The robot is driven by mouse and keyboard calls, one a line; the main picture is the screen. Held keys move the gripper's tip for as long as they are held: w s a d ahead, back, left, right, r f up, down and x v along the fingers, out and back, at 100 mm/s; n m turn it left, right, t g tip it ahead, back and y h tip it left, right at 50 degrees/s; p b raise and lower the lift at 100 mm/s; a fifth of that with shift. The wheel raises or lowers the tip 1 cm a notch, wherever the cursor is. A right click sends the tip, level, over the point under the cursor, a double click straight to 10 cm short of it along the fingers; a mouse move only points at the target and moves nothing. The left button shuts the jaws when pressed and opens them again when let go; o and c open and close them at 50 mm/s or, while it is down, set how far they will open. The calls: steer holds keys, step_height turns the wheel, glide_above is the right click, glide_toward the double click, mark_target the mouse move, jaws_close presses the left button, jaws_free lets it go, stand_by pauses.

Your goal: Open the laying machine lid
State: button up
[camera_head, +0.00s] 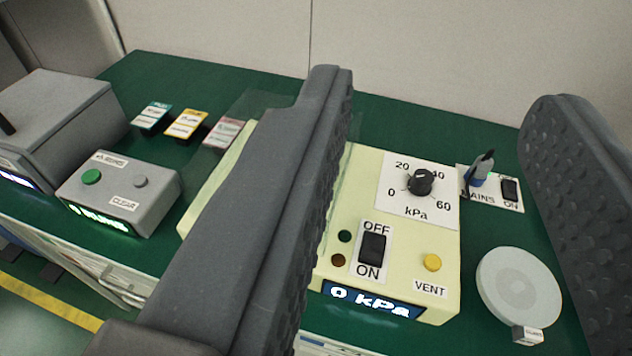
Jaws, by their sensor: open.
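A cream machine (435,285) with a kPa dial, an OFF/ON rocker switch and a yellow VENT button stands in the middle of the green bench. Its small display reads 0 kPa. A clear, thin panel (262,104) shows on both sides of my left finger, over the machine's left part; it may be the lid, but I cannot tell how it sits. My gripper (445,85) is open and empty, its two dark fingers wide apart in front of the machine. The left finger hides much of the machine's left side.
A grey box (65,115) with a black handle and a grey control box (120,192) with a green button stand at left. A MAINS switch plate (500,190) and a pale round disc (519,286) are at right. A wall (420,60) closes the back.

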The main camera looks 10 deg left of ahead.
steer(key=w+a+f+y, duration=0.1)
steer(key=a+f, duration=0.1)
steer(key=f, duration=0.9)
steer(key=w+a+f+y, duration=0.1)
steer(key=a+f, duration=0.1)
steer(key=f, duration=0.9)
steer(key=shift+n+t, duration=0.3)
steer(key=shift+w+a+r+b, duration=0.1)
steer(key=shift+w+a+b, duration=0.25)
steer(key=shift+w, duration=1.9)
steer(key=shift+w+a+b, duration=0.1)
steer(key=shift+w+a, duration=0.35)
steer(key=shift+w, duration=1.85)
steer(key=shift+w+a+r+b, duration=0.1)
steer(key=shift+w+a+b, duration=0.25)
steer(key=shift+w, duration=1.9)
jaws_close()
